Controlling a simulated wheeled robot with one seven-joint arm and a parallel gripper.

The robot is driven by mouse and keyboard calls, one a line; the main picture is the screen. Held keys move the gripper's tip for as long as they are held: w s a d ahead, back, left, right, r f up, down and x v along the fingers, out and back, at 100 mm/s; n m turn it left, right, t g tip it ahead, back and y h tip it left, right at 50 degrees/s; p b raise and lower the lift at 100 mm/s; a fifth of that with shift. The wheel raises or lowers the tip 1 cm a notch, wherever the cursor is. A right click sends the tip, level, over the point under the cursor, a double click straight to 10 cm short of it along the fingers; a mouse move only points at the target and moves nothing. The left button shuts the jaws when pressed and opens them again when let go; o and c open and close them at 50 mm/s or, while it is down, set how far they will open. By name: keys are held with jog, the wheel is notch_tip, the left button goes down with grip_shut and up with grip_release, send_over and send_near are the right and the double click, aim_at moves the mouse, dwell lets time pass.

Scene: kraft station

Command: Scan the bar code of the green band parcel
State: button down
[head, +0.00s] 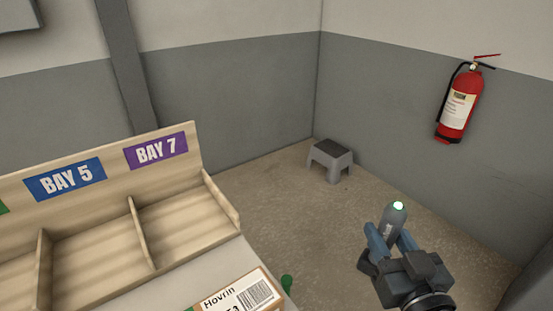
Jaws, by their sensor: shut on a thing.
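My gripper (391,240), with blue fingers, is at the lower right of the head view. It is shut on a grey hand-held device, seemingly the scanner (395,218), which points up with a pale lit tip. A cardboard parcel (240,302) with a white label lies at the bottom edge. The label reads "Hovrin" and carries a bar code facing up.
A wooden sorting rack (128,180) with bays marked BAY 5 and BAY 7 stands on the pale table at left. A small green upright thing (287,283) is beside the parcel. A grey step stool (331,160) and a wall-mounted fire extinguisher (458,105) are farther back.

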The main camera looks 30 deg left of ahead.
jog(key=s+a+r+n+g+y+p, duration=0.1)
jog(key=s+a+r+n+g+y, duration=0.25)
jog(key=s+a+r+g, duration=0.45)
jog(key=s+a+r+n+g+y+p, duration=0.1)
jog(key=s+a+r+n+g+y, duration=0.3)
jog(key=s+a+r, duration=0.5)
jog(key=shift+n+t+h, duration=0.3)
jog(key=shift+n+h, duration=0.25)
jog(key=shift+n, duration=0.1)
jog(key=shift+s+d+f+b, duration=0.1)
jog(key=shift+d+f+b, duration=0.3)
jog(key=shift+f+b, duration=0.45)
jog(key=shift+s+d+f+b, duration=0.1)
jog(key=shift+d+f+b, duration=0.25)
jog(key=shift+f+b, duration=0.45)
jog(key=shift+d+f+b, duration=0.4)
jog(key=shift+f+b, duration=0.4)
jog(key=shift+b, duration=0.05)
jog(key=shift+r, duration=0.1)
